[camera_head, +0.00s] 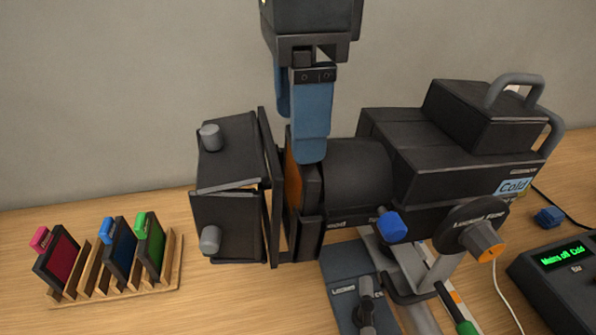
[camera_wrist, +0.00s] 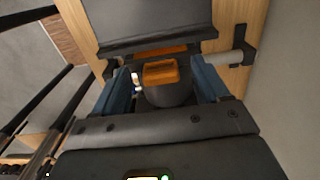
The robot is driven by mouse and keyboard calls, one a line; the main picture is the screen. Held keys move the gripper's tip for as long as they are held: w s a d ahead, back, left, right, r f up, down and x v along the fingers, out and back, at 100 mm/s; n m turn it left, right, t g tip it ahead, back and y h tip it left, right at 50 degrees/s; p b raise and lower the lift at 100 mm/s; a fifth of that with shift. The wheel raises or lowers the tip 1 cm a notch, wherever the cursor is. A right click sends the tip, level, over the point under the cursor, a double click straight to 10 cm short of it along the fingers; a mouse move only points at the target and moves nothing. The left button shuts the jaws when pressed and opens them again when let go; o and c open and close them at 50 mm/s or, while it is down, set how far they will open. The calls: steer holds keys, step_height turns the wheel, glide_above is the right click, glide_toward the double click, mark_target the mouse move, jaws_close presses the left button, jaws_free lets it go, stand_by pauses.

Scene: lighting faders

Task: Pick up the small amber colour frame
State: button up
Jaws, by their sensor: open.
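The amber colour frame sits in the slot at the front of the black lantern (camera_head: 345,180), behind the barn doors (camera_head: 228,160). In the head view only a sliver of its amber face (camera_head: 292,178) shows beside my finger. In the wrist view its orange tab (camera_wrist: 160,72) shows upright, with an orange strip (camera_wrist: 160,52) beyond it. My gripper (camera_head: 308,155) points down over the slot. It is open, with its blue fingers on either side of the tab in the wrist view (camera_wrist: 163,85). I cannot tell whether either finger touches it.
A wooden rack (camera_head: 125,287) at left holds a magenta (camera_head: 58,262), a blue (camera_head: 119,248) and a green frame (camera_head: 150,245), with empty slots between. The lantern's handle (camera_head: 515,82) rises at right. A control box (camera_head: 555,290) reads "Mains off Cold".

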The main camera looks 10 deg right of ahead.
steer(key=c, duration=1)
steer(key=shift+r, duration=0.15)
